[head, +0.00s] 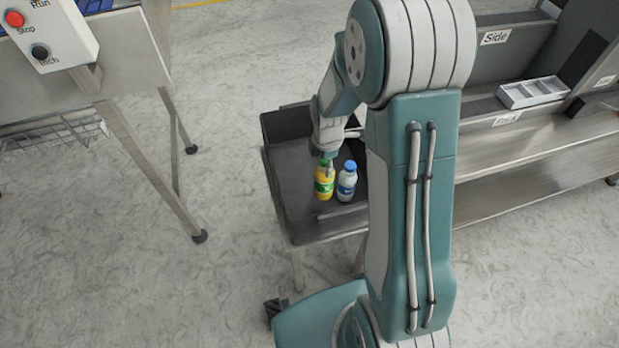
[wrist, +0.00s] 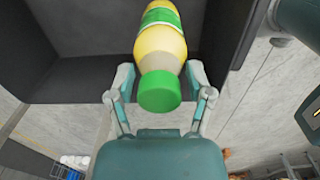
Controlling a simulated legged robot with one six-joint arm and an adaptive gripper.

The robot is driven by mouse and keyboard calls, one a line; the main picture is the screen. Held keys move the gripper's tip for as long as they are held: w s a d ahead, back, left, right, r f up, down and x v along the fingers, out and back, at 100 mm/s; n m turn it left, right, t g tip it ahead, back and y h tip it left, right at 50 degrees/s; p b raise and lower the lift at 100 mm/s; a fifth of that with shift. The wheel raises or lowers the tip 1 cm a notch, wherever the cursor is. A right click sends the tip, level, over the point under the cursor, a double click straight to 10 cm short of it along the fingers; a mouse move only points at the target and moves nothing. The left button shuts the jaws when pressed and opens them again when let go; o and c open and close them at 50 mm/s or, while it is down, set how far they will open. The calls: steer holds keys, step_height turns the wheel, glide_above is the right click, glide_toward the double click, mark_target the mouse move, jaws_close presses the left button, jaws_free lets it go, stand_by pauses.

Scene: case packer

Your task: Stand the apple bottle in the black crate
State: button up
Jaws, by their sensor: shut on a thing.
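The apple bottle, yellow with a green label and green cap, shows in the head view (head: 323,186) and, cap towards the camera, in the wrist view (wrist: 160,42). My gripper (head: 327,158) is shut on it near the cap; in the wrist view its fingers (wrist: 160,92) lie on either side of the neck. The bottle looks upright; whether its base touches anything is hidden.
A white bottle with a blue cap (head: 347,184) is close to the right of the apple bottle. A steel bench (head: 500,150) with a white divided tray (head: 532,92) is at right. A machine with a button box (head: 45,35) is at left, with clear floor between.

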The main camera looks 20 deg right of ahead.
steer(key=w+a+f, duration=0.2)
steer(key=a+f, duration=0.1)
steer(key=f, duration=0.5)
steer(key=shift+a+f, duration=0.25)
steer(key=shift+a, duration=0.1)
steer(key=o, duration=1.3)
